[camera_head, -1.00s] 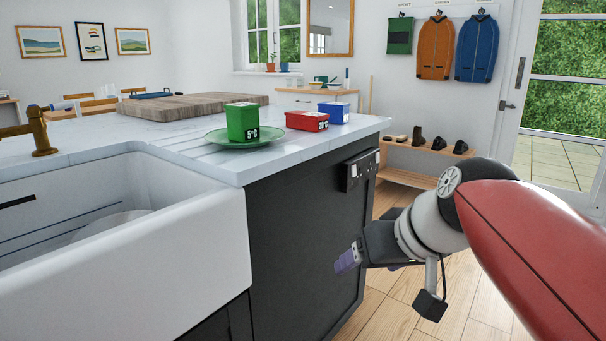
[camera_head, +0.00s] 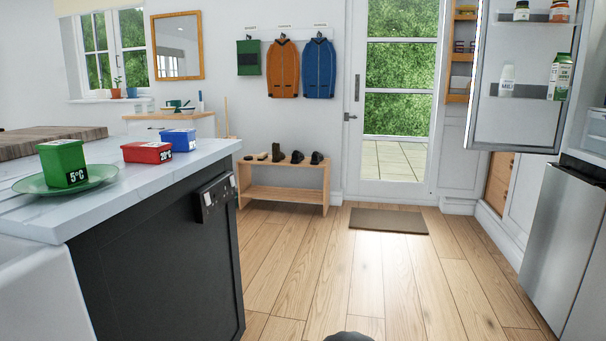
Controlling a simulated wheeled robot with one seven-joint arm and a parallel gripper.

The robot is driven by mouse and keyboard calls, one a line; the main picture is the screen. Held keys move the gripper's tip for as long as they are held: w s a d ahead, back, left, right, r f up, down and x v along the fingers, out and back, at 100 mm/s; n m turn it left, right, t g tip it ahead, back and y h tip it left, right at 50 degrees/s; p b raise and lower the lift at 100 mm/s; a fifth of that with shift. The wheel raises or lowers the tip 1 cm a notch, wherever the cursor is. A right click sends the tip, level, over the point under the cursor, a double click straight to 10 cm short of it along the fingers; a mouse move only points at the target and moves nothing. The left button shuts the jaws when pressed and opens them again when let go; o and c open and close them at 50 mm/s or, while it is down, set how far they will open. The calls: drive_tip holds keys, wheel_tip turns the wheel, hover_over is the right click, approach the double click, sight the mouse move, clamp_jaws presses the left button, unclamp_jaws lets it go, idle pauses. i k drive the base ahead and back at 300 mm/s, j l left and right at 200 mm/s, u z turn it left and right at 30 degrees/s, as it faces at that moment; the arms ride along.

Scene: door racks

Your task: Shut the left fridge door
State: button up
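The fridge stands at the right edge of the view, with a stainless steel lower front (camera_head: 575,245). An upper fridge door (camera_head: 515,120) stands wide open, its pale inner side with racks facing me. The door racks hold a white carton with a green label (camera_head: 560,78), a white bottle (camera_head: 507,82) and small jars (camera_head: 558,12) at the top. The door's top is cut off by the frame. The other upper door is out of view. My gripper is out of view; only a small dark rounded piece shows at the bottom edge.
A kitchen island (camera_head: 150,260) fills the left side, carrying a green tub (camera_head: 64,163), a red box (camera_head: 147,152) and a blue box (camera_head: 180,139). A shoe bench (camera_head: 283,190) and a doormat (camera_head: 388,220) lie ahead. The wooden floor between island and fridge is clear.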

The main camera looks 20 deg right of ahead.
sight(528, 122)
drive_tip(key=i+l+z, duration=0.6)
drive_tip(key=i+z, duration=0.2)
drive_tip(key=i, duration=0.25)
drive_tip(key=i+z, duration=0.35)
drive_tip(key=i, duration=0.15)
drive_tip(key=i+z, duration=0.1)
drive_tip(key=i, duration=0.5)
drive_tip(key=i+j+z, duration=0.15)
drive_tip(key=i, duration=0.45)
drive_tip(key=i+z, duration=0.1)
drive_tip(key=i, duration=0.45)
drive_tip(key=i+j+z, duration=0.1)
drive_tip(key=i+z, duration=0.15)
drive_tip(key=z, duration=0.15)
drive_tip(key=i+j+z, duration=0.15)
drive_tip(key=z, duration=0.3)
drive_tip(key=i+j+z, duration=0.25)
drive_tip(key=z, duration=0.15)
drive_tip(key=i+j+z, duration=0.2)
drive_tip(key=z, duration=0.2)
drive_tip(key=j+z, duration=0.45)
drive_tip(key=i+j+z, duration=0.15)
drive_tip(key=j+z, duration=0.15)
drive_tip(key=i+j+z, duration=0.15)
drive_tip(key=j+z, duration=0.15)
drive_tip(key=j, duration=0.2)
